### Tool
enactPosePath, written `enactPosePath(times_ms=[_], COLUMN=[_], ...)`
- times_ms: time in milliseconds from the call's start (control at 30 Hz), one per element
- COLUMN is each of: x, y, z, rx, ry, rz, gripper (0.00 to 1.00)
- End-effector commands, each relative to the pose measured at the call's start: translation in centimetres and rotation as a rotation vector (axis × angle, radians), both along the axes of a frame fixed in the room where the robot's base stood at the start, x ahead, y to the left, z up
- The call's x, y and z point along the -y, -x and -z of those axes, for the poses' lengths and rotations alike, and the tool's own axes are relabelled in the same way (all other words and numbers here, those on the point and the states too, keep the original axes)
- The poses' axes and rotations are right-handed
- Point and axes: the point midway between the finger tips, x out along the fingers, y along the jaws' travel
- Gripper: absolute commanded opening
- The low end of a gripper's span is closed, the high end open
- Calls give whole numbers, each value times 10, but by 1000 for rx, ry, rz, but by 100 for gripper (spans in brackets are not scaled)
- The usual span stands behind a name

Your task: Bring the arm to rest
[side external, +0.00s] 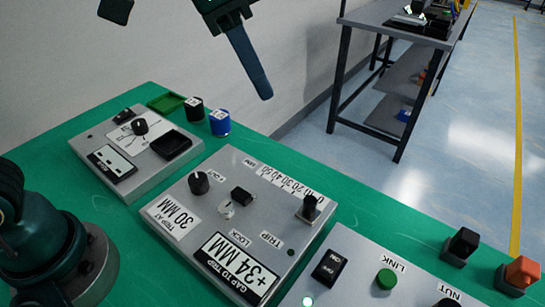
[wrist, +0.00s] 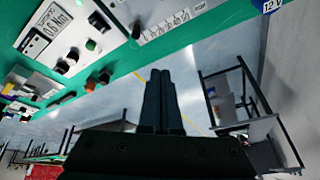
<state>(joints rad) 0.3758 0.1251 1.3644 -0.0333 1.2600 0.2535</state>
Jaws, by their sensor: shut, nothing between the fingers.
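My gripper (side external: 262,92) hangs in the air at the top of the side external view, above and behind the green bench top. Its fingers are together and empty; in the wrist view the closed fingers (wrist: 161,75) point up the picture with the bench beyond them. My arm's base stands at the lower left of the side external view. The gripper touches nothing. Most of my upper arm is outside the picture.
Grey control panels stand on the green bench (side external: 130,100), including the middle panel (side external: 265,215) with a "+34 MM" display. Black and blue cylinders (side external: 220,122) and a green tray (side external: 166,102) sit at the back. A dark table (side external: 385,22) stands beyond, across open floor.

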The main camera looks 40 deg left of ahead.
Motion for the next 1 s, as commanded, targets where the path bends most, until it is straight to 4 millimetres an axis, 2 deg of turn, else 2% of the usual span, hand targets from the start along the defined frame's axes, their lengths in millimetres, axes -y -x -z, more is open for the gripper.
enactPosePath(times_ms=[33,200,333,433,600,767,1000], x=[-18,-64,-92,-108,-121,-122,-122], y=[8,38,66,88,116,128,126], z=[-7,-8,4,21,56,81,83], rx=[21,67,97,114,112,74,81], ry=[11,35,51,64,78,80,94], rz=[-55,-219,-345,-439,-549,-587,-611], gripper=[0,0,0,0,0,0,0])
